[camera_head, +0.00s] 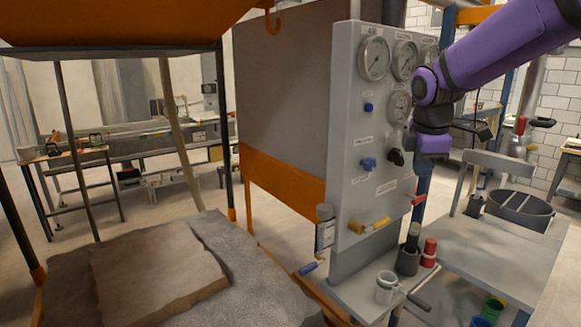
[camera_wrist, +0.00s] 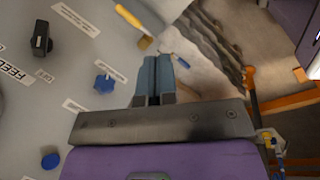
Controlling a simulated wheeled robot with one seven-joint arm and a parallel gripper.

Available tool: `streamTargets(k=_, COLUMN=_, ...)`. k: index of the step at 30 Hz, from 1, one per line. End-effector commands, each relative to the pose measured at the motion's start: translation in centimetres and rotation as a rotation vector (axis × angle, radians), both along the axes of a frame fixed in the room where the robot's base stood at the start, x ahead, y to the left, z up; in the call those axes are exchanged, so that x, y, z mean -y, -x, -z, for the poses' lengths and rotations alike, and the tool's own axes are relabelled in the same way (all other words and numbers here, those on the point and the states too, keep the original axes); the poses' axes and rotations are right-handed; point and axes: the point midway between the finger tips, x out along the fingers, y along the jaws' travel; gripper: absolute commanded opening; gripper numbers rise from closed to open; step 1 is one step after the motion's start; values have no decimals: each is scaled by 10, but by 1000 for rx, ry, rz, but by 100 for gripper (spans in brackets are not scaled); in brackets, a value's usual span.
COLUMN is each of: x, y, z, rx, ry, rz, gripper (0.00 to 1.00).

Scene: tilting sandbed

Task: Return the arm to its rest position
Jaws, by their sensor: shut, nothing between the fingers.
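My purple arm (camera_head: 500,45) reaches in from the upper right in the head view, in front of the right side of the grey control panel (camera_head: 350,130). The fingers are not clear in that view. In the wrist view my gripper (camera_wrist: 155,60) is shut with its fingertips together and nothing between them. It appears over the panel face, with a blue knob (camera_wrist: 104,84) to the left and a yellow-handled lever (camera_wrist: 130,18) beyond the fingertips.
The panel carries gauges (camera_head: 375,58), a black knob (camera_head: 396,157), a blue knob (camera_head: 368,164) and a yellow lever (camera_head: 368,226). The sandbed (camera_head: 150,265) lies left. A grey table (camera_head: 490,250) stands right.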

Motion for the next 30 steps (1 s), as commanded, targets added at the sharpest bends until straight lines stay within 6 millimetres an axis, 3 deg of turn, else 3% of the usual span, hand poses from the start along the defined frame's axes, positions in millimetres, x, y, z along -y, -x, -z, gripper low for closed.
streamTargets(k=10, x=4, y=112, z=-34, rx=143, ry=-135, rz=523, gripper=0)
streamTargets(k=21, x=16, y=224, z=-33, rx=251, ry=-421, rz=1063, gripper=0)
streamTargets(k=25, x=19, y=253, z=-26, rx=258, ry=-523, rz=1213, gripper=0)
streamTargets(k=30, x=21, y=273, z=-18, rx=252, ry=-603, rz=1327, gripper=0)
